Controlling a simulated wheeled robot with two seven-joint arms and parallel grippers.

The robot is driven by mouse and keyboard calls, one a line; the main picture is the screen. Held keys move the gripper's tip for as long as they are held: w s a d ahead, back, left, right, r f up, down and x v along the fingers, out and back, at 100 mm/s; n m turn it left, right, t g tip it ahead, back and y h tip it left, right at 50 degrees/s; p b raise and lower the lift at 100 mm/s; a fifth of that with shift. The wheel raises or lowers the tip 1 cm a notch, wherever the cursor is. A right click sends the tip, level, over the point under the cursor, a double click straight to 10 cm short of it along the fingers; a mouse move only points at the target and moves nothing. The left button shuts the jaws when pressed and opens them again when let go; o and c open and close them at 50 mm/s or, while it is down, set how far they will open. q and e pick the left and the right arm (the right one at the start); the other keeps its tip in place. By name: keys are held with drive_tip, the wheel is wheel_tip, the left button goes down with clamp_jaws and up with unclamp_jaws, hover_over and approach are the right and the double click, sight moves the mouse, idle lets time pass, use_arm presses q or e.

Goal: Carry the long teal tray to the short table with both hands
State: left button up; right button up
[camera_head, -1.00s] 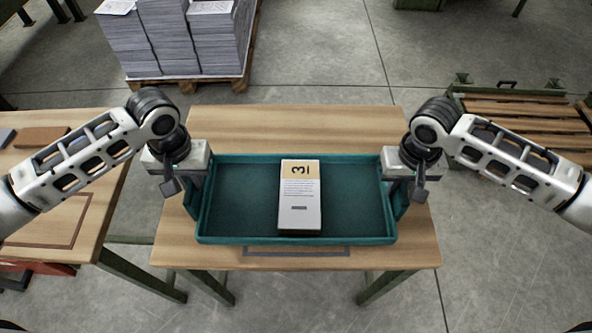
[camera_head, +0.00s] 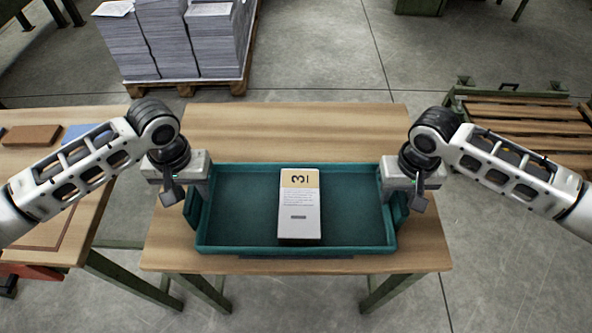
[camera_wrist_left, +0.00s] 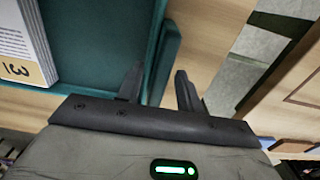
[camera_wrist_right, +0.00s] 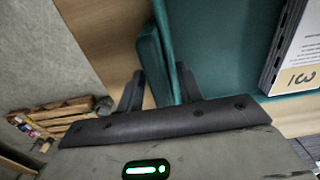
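The long teal tray (camera_head: 254,249) is over the short wooden table (camera_head: 300,117), level, with a white booklet stack marked 3 (camera_head: 299,212) inside. I cannot tell whether its underside touches the tabletop. My left gripper (camera_head: 192,190) is at the tray's left end; the left wrist view shows its fingers (camera_wrist_left: 160,88) around the end handle (camera_wrist_left: 167,60). My right gripper (camera_head: 402,190) is at the right end; the right wrist view shows its fingers (camera_wrist_right: 158,88) around that handle (camera_wrist_right: 150,62). Both seem shut on the tray, though the fingertip contact is partly hidden.
Another wooden table (camera_head: 50,215) stands close at the left with a brown block (camera_head: 32,135) and a blue item (camera_head: 76,131). A pallet of paper stacks (camera_head: 165,45) is behind. A slatted wooden pallet (camera_head: 520,110) is at the right. The short table's back strip is bare.

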drive_tip(key=shift+r, duration=0.15)
use_arm(q)
wheel_tip(320, 180, up, 12)
use_arm(e)
wheel_tip(320, 180, up, 12)
idle(0.7)
use_arm(q)
drive_tip(key=shift+s, duration=0.1)
use_arm(e)
drive_tip(key=shift+s+f, duration=0.1)
drive_tip(key=shift+f, duration=0.1)
